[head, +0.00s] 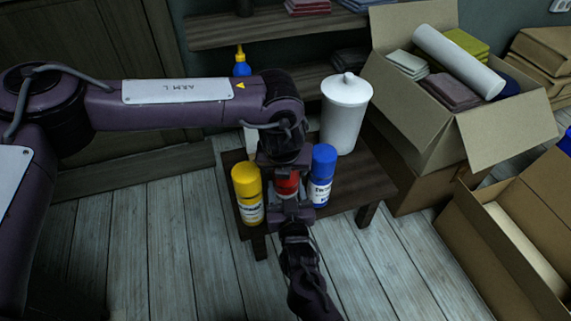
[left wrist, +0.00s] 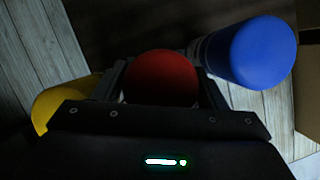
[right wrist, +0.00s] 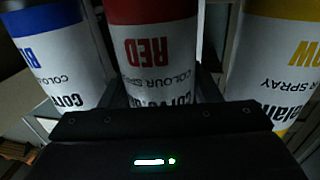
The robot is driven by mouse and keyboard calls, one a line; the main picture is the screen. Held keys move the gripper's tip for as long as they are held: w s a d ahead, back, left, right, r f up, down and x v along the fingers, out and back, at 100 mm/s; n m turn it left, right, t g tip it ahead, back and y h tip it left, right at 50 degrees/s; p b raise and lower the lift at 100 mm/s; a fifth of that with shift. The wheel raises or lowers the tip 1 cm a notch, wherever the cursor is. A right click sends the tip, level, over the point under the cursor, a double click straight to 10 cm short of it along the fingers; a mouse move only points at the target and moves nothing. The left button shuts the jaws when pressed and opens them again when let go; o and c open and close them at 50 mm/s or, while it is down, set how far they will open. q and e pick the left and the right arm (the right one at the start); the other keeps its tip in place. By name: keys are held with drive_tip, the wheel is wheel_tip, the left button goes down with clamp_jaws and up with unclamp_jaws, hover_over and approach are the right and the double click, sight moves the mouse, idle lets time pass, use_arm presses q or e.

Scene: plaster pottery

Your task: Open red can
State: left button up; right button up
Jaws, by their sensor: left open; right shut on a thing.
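The red can (head: 287,183) stands upright on a small dark wooden table, between the yellow can and the blue can. My left gripper (head: 284,165) is above it, its open fingers on both sides of the red cap (left wrist: 160,77), which also shows in the left wrist view. My right gripper (head: 292,208) comes from the front and is shut on the body of the red can, whose RED label (right wrist: 152,50) faces the right wrist camera. My left gripper hides part of the can in the head view. I cannot tell whether the left fingers touch the cap.
The yellow can (head: 247,194) and the blue can (head: 321,175) stand close on either side. A white lidded jar (head: 344,112) and a blue bottle with a yellow tip (head: 241,66) are behind. Open cardboard boxes (head: 510,115) fill the right.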

use_arm(q)
drive_tip(key=c, duration=0.9)
drive_tip(key=shift+o, duration=0.2)
drive_tip(key=shift+r, duration=0.25)
drive_tip(key=shift+r, duration=0.85)
drive_tip(key=shift+r, duration=2.05)
use_arm(e)
drive_tip(key=o, duration=1.4)
drive_tip(key=shift+o, duration=0.2)
